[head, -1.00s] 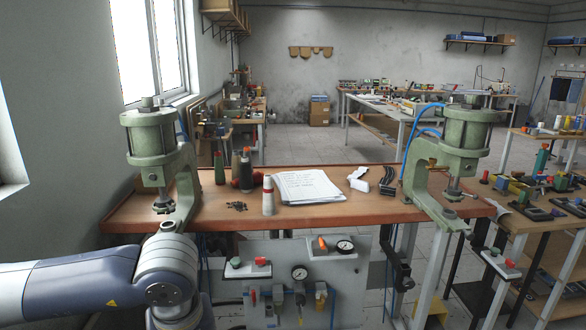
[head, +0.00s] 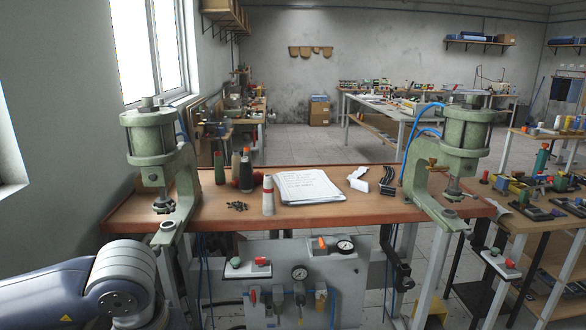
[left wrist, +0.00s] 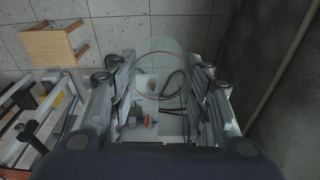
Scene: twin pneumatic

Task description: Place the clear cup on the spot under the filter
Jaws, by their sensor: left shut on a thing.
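In the left wrist view my left gripper (left wrist: 160,82) has its two fingers on either side of a clear, see-through cup (left wrist: 158,48) with a thin reddish ring; it is shut on the cup. The floor and equipment show through the cup. In the head view only my left arm shows at the lower left; its gripper and the cup are out of that view. Below the bench, a grey panel carries a round gauge (head: 299,273) and small blue-banded pneumatic units (head: 277,298). I cannot tell which of these is the filter. My right gripper is not in view.
A black bracket (head: 402,268) hangs at the panel's right. A wooden stool (left wrist: 52,45) stands on the floor.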

